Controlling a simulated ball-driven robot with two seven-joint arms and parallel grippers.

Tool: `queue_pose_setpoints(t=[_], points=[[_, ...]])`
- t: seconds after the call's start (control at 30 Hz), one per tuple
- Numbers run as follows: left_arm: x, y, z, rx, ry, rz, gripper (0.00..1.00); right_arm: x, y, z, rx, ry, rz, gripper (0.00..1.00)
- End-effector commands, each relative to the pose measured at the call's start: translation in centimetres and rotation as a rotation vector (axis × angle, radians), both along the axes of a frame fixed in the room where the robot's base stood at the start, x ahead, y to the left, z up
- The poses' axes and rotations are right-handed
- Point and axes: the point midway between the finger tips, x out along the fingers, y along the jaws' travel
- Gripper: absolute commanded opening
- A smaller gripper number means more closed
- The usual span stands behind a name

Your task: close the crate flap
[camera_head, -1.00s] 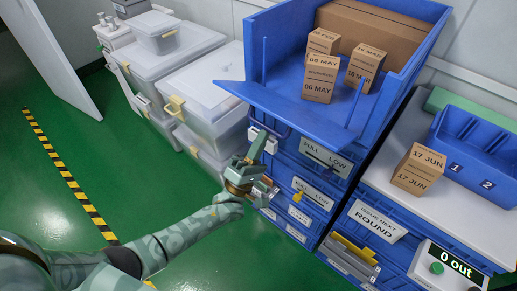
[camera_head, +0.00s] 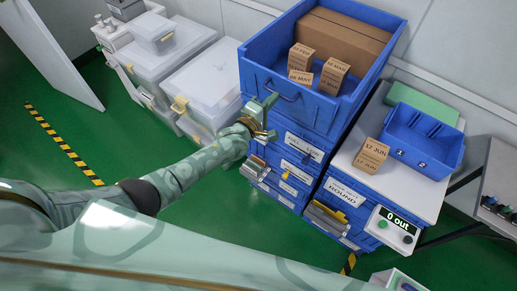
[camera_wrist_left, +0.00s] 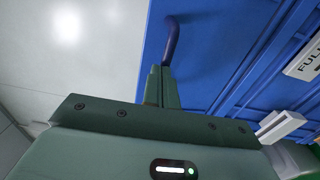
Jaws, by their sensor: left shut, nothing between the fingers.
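The blue crate (camera_head: 268,42) stands on top of the stack of blue boxes. Its front flap (camera_head: 313,106) is swung up across the crate's front opening and looks upright. I cannot tell whether it is latched. A dark blue handle (camera_head: 284,92) is on the flap's outer face. My left gripper (camera_head: 265,106) is shut and empty in front of the flap, low and left of the handle. In the left wrist view the shut fingers (camera_wrist_left: 164,84) point up at the handle (camera_wrist_left: 172,38), very near it; contact is unclear. My right gripper is out of view.
Small dated cartons (camera_head: 334,75) and a large brown carton (camera_head: 345,38) are in the crate. At right, a dated carton (camera_head: 370,156) and a blue two-slot bin (camera_head: 423,140) sit on the white top. Clear tubs (camera_head: 200,80) stand left. Green floor is open in front.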

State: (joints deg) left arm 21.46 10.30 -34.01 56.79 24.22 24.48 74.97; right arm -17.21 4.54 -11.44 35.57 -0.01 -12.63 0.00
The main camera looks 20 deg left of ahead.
Motion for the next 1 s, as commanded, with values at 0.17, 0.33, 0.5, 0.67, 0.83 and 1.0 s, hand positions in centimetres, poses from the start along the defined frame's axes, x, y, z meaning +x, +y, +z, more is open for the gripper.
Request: queue_pose_setpoints(t=[0.17, 0.33, 0.5, 0.67, 0.83, 1.0], points=[[1.4, -0.5, 0.8, 0.000, -0.002, 0.000, 0.00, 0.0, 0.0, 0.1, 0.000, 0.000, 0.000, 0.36], [2.2, -0.8, 1.2, 0.000, -0.002, -0.001, 0.00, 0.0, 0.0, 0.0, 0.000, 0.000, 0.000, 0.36], [2.5, -1.0, 1.4, 0.000, -0.003, -0.001, 0.00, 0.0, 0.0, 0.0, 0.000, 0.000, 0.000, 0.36], [2.6, -1.0, 1.6, -0.001, -0.005, -0.001, 0.00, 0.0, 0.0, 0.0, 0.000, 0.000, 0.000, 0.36], [2.7, -1.0, 1.7, -0.003, -0.008, -0.001, 0.00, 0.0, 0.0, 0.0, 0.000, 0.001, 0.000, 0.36], [2.7, -1.0, 1.9, -0.003, -0.008, 0.000, 0.00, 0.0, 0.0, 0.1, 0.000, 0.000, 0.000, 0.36]])
